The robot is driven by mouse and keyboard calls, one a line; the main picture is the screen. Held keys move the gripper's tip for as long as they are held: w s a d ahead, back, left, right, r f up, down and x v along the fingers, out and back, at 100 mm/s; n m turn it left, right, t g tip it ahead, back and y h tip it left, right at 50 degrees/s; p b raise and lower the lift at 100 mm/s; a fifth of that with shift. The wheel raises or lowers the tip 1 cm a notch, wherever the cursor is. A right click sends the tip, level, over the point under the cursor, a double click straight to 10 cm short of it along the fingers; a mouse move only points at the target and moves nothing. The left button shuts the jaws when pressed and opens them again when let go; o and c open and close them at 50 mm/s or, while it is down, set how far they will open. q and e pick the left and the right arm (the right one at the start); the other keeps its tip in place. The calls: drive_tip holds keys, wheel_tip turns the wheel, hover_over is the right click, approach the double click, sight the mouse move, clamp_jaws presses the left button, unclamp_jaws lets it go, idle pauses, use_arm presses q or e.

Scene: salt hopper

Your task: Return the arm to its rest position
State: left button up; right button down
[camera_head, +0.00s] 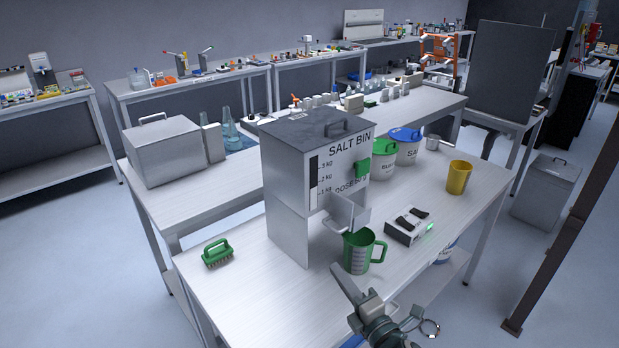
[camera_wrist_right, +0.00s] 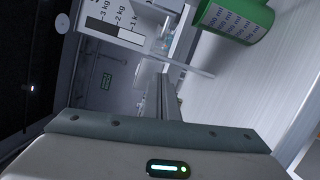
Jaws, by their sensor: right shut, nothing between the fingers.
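My right gripper (camera_head: 340,272) is shut and empty. The green measuring jug (camera_head: 358,254) stands upright under the bin's chute, apart from my gripper. My left gripper is not in view.
A scale-like device (camera_head: 408,227), a yellow cup (camera_head: 459,177) and green and blue lidded tubs (camera_head: 384,162) stand to the right. A green brush (camera_head: 217,252) lies at the left on the white table (camera_head: 235,290). A dark post (camera_head: 545,270) rises at the right.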

drive_tip(key=s+d+f+m+g+h, duration=0.3)
drive_tip(key=s+d+f+m, duration=0.1)
drive_tip(key=s+f+m, duration=0.3)
drive_tip(key=s+d+f+m+g+h, duration=0.35)
drive_tip(key=s+f+m, duration=0.25)
drive_tip(key=s+m, duration=0.25)
drive_tip(key=s+d+f+m+g, duration=0.15)
drive_tip(key=s+m+g, duration=0.25)
drive_tip(key=s, duration=0.7)
drive_tip(key=s+d+f+m+g, duration=0.1)
drive_tip(key=s+f+m+g, duration=0.2)
drive_tip(key=s, duration=0.8)
wheel_tip(320, 180, down, 29)
drive_tip(key=s+g, duration=0.1)
drive_tip(key=g, duration=0.1)
drive_tip(key=s+d+f, duration=0.3)
drive_tip(key=s+f, duration=1.4)
drive_tip(key=s, duration=0.1)
drive_tip(key=shift+d+f+g+b, duration=0.15)
drive_tip(key=shift+f+g+b, duration=0.05)
drive_tip(key=shift+g+b, duration=0.15)
